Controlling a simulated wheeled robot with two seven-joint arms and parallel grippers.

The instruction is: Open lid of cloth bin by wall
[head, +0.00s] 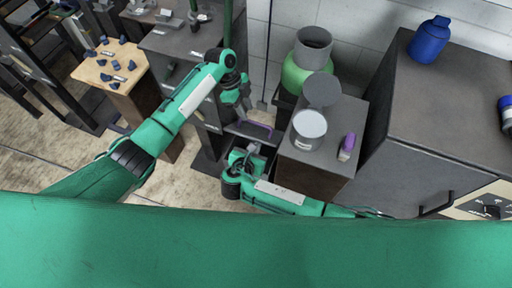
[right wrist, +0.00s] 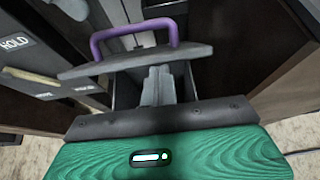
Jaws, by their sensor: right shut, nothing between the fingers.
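The cloth bin's dark flat lid (right wrist: 200,54) carries a purple arched handle (right wrist: 133,36) in the right wrist view. The lid lies above a dark box body, and a gap shows beneath its near edge. In the head view the handle (head: 257,125) shows between my two grippers. My right gripper (right wrist: 158,82) is shut and empty, its fingertips close to the lid's near edge; I cannot tell if they touch it. It shows below the handle in the head view (head: 252,150). My left gripper (head: 242,116) hangs just left of the handle; its fingers are unclear.
A brown cabinet (head: 310,170) right of the bin bears a grey canister (head: 308,130), a grey disc (head: 322,89) and a purple item (head: 347,146). A green pot (head: 297,76) stands behind. A panel labelled HOLD (right wrist: 18,42) is at left. Floor shows at lower left.

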